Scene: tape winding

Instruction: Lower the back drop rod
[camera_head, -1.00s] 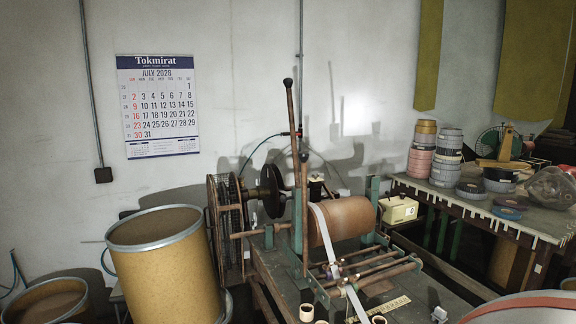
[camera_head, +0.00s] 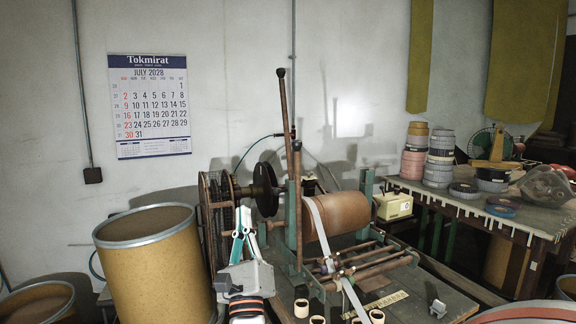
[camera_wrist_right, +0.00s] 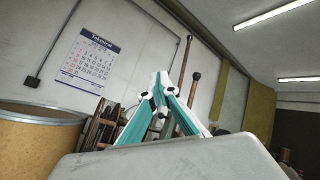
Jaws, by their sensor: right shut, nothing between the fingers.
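Two upright rods with dark knobs stand on the winding machine. The taller rod (camera_head: 285,105) appears to be the back one; the shorter rod (camera_head: 298,205) stands in front of it. In the right wrist view the taller rod (camera_wrist_right: 183,62) and the shorter rod (camera_wrist_right: 193,90) rise behind the fingers. My right gripper (camera_head: 244,208) is shut and empty, pointing up, left of both rods and apart from them in the picture. It also shows in the right wrist view (camera_wrist_right: 160,78). My left gripper is not in view.
A brown roller (camera_head: 338,216) with a white tape strip sits right of the rods. A black wheel (camera_head: 265,190) is behind my right gripper. A tan drum (camera_head: 155,270) stands at left. A side table (camera_head: 478,217) holds tape rolls.

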